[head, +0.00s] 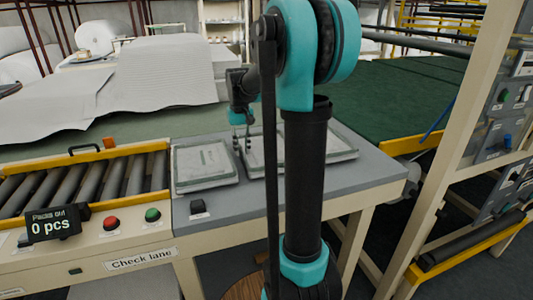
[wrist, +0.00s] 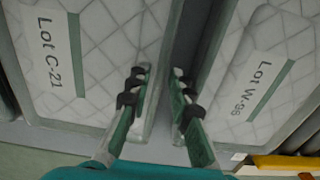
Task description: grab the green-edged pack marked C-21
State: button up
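The pack labelled "Lot C-21" (wrist: 100,60) has a white quilted top and grey-green edges. It fills the left of the wrist view. In the head view it appears to be the pack (head: 259,158) just right of my gripper, partly hidden by my arm. A similar pack labelled Lot W, its number reading like 98 (wrist: 255,80), lies across a narrow gap; it appears at left in the head view (head: 205,163). My gripper (wrist: 157,85) is open. One finger is over the C-21 pack near its edge, the other at the gap. I cannot tell whether they touch.
The packs lie on a grey table (head: 230,205). Another pack or part of one (head: 335,146) shows right of my arm. A roller conveyor with yellow rails (head: 95,155) adjoins at left. A display (head: 52,223) reads 0 pcs. A beige post (head: 450,140) stands at right.

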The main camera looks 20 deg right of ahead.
grip_shut()
jog(key=shift+r, duration=0.2)
